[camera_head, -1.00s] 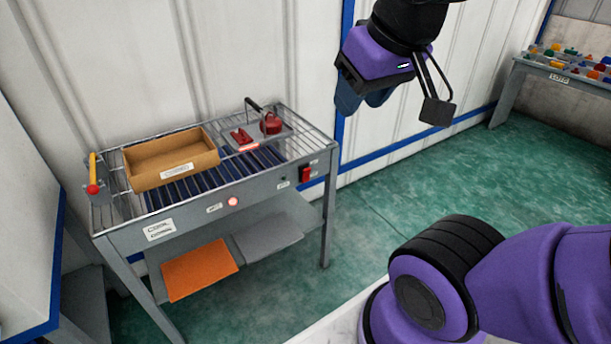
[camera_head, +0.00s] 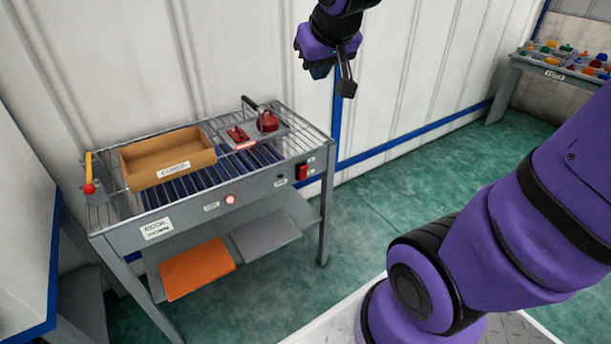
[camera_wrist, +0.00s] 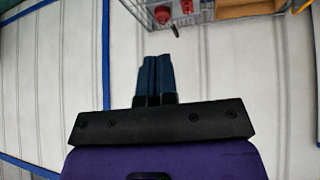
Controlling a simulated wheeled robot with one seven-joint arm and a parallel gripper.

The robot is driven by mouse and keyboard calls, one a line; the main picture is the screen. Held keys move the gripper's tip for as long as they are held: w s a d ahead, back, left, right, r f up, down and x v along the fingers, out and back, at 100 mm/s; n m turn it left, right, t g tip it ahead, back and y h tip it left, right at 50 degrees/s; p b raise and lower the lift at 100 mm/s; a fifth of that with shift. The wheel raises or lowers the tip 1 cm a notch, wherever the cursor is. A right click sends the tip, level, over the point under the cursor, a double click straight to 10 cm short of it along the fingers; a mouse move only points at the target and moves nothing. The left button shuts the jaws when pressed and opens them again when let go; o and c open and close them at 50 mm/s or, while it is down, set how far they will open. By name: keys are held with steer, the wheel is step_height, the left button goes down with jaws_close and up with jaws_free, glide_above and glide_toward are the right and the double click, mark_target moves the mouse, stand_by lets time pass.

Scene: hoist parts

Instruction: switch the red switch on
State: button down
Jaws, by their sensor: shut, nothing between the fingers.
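The red switch (camera_head: 302,172) is a small red rocker in a dark housing on the front panel of the grey rack table (camera_head: 185,212), near its right end. My gripper (camera_head: 318,72) hangs above and behind the table's right end, in front of the white wall, well apart from the switch. In the wrist view my gripper's two blue fingers (camera_wrist: 157,58) are together with nothing between them. The wrist view shows a corner of the rack with red parts at the top. The red switch cannot be made out there.
Another parts table (camera_head: 535,72) stands far right. Green floor between is clear.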

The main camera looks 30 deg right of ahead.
steer(key=w+d+f+t+y, duration=0.1)
steer(key=w+d+f, duration=0.2)
steer(key=w+f, duration=0.35)
steer(key=w+d+f+m+t, duration=0.1)
steer(key=w+d+f, duration=0.2)
steer(key=w+f, duration=0.35)
steer(key=w+d+f+t+y, duration=0.1)
steer(key=w+d+f, duration=0.35)
steer(key=w, duration=0.45)
steer(key=w+d+f+m+t+y, duration=0.1)
steer(key=d+f+m+t+y, duration=0.15)
steer(key=f, duration=0.95)
steer(key=w+d+f+m+t+y, duration=0.1)
steer(key=f+m+t, duration=0.2)
steer(key=f, duration=0.9)
steer(key=s+f+m+t+h, duration=0.3)
steer(key=s+f+m+t, duration=0.3)
steer(key=s+f+m, duration=0.4)
step_height(320, 180, down, 3)
steer(key=shift+s+d+r+h, duration=0.15)
steer(key=shift+s+d+h, duration=0.15)
steer(key=shift+s, duration=0.2)
steer(key=shift+t, duration=0.25)
